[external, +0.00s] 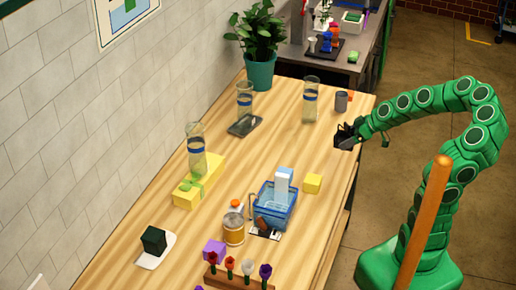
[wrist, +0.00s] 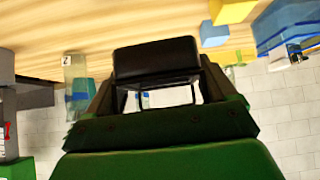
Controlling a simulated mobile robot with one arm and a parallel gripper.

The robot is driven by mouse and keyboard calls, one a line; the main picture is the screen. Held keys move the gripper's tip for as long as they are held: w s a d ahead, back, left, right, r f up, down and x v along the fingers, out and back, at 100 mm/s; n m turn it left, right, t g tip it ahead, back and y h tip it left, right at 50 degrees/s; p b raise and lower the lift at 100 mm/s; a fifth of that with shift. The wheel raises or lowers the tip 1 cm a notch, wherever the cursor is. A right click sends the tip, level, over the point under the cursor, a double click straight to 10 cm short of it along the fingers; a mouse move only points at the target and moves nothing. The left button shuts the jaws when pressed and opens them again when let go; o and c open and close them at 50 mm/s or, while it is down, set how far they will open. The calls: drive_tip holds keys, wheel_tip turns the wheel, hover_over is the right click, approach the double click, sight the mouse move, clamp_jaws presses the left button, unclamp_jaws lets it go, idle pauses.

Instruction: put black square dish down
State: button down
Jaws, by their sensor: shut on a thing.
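The black square dish (wrist: 156,58) is between the fingers of my gripper in the wrist view, tilted so that I look at it partly edge-on. My gripper (wrist: 158,92) is shut on it. In the external view my gripper (external: 350,138) and the dark dish (external: 342,139) are at the right edge of the wooden table (external: 288,140), near its far end. They look raised above the top, though the exact gap cannot be told. The fingers partly hide the dish.
A grey cup (external: 341,100) and a clear vase (external: 311,100) stand just beyond my gripper. A dark tray (external: 244,125) lies by another vase (external: 245,98). A blue basket (external: 275,205) and a yellow block (external: 312,183) are nearer. The table's middle right is clear.

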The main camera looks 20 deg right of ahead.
drive_tip(key=w+a+n+g+y, duration=0.2)
drive_tip(key=w+a+n+g, duration=0.15)
drive_tip(key=a, duration=1.05)
drive_tip(key=shift+n+t, duration=0.35)
drive_tip(key=shift+t, duration=0.1)
drive_tip(key=w+a+f, duration=0.1)
drive_tip(key=w+f, duration=0.1)
drive_tip(key=w, duration=0.2)
drive_tip(key=w+a+f, duration=0.1)
drive_tip(key=w+f, duration=0.2)
drive_tip(key=w, duration=0.1)
drive_tip(key=w+a+f, duration=0.1)
drive_tip(key=w+f, duration=0.2)
drive_tip(key=w, duration=0.2)
drive_tip(key=shift+a, duration=0.15)
drive_tip(key=shift+w+a+f, duration=0.15)
drive_tip(key=shift+w+f, duration=0.15)
drive_tip(key=shift+f, duration=0.25)
drive_tip(key=shift+w+a+f, duration=0.1)
drive_tip(key=shift+w+f, duration=0.15)
drive_tip(key=shift+f, duration=1.55)
drive_tip(key=shift+f, duration=0.15)
unclamp_jaws()
